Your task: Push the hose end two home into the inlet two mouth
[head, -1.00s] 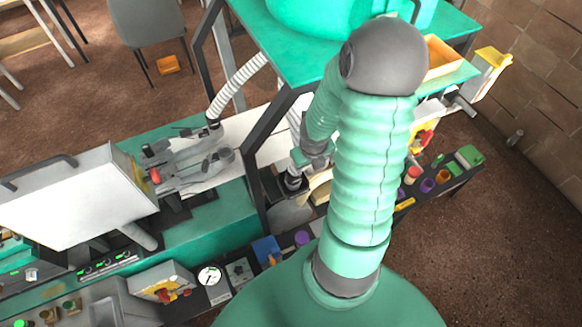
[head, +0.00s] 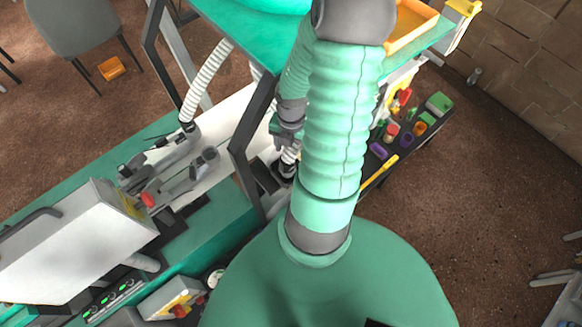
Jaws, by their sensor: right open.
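My right gripper (head: 283,133) is open, small in the head view, at the end of my green sleeved arm. A short piece of white ribbed hose (head: 290,155) shows just below it, and I cannot tell whether they touch. The hose runs down to a dark round fitting (head: 285,172) behind the green frame's post. I cannot tell how deep the hose end sits in it, nor which inlet it is. Another white ribbed hose (head: 207,79) hangs at the left and meets a dark fitting (head: 188,126). My arm hides part of the scene. My left gripper is out of view.
A dark post (head: 250,140) of the green-topped frame stands close left of my gripper. Grey toggle clamps with a red knob (head: 148,199) and a white box (head: 75,240) are at the left. A dark tray (head: 400,158) of coloured parts lies right of my arm.

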